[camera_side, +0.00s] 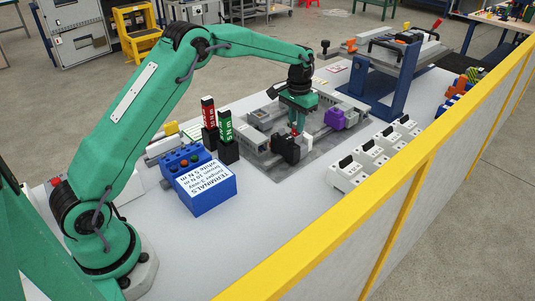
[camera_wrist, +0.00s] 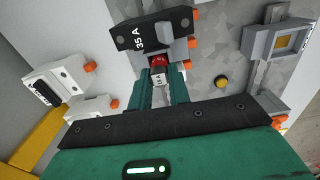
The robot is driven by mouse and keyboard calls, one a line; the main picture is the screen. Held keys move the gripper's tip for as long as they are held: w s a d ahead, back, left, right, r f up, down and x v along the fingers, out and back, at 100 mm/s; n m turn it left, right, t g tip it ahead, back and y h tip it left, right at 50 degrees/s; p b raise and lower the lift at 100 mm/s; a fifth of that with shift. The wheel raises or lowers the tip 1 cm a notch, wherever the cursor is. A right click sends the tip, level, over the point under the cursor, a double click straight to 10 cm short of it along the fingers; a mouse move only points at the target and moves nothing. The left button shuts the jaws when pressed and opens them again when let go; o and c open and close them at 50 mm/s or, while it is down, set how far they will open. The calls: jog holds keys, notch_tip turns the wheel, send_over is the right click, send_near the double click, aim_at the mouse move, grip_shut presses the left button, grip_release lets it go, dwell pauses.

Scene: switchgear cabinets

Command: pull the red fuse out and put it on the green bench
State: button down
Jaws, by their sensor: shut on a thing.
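The red fuse (camera_wrist: 159,62) shows in the wrist view with a white label on its body, between the two green fingers of my gripper (camera_wrist: 159,86). The fingers are shut on it. Beyond it in that view is a black block (camera_wrist: 155,32) marked 35 A. In the side view my gripper (camera_side: 296,124) points down over the grey mounting plate, just above the black block (camera_side: 287,149), and a bit of red shows at its tips. I cannot tell whether the fuse is seated or free.
A blue terminals box (camera_side: 207,195) and two black holders with red and green labelled tops stand left of the plate. A purple block (camera_side: 336,119) and a row of white devices (camera_side: 372,154) are to the right. A yellow-topped barrier (camera_side: 400,148) runs along the right side.

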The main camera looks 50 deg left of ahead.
jog(key=shift+r, duration=0.45)
dwell(0.7)
jog(key=shift+r, duration=0.7)
jog(key=shift+r, duration=0.35)
jog(key=shift+r, duration=1.1)
jog(key=shift+r, duration=0.3)
jog(key=shift+r, duration=0.35)
jog(key=shift+r, duration=0.4)
jog(key=shift+d, duration=0.15)
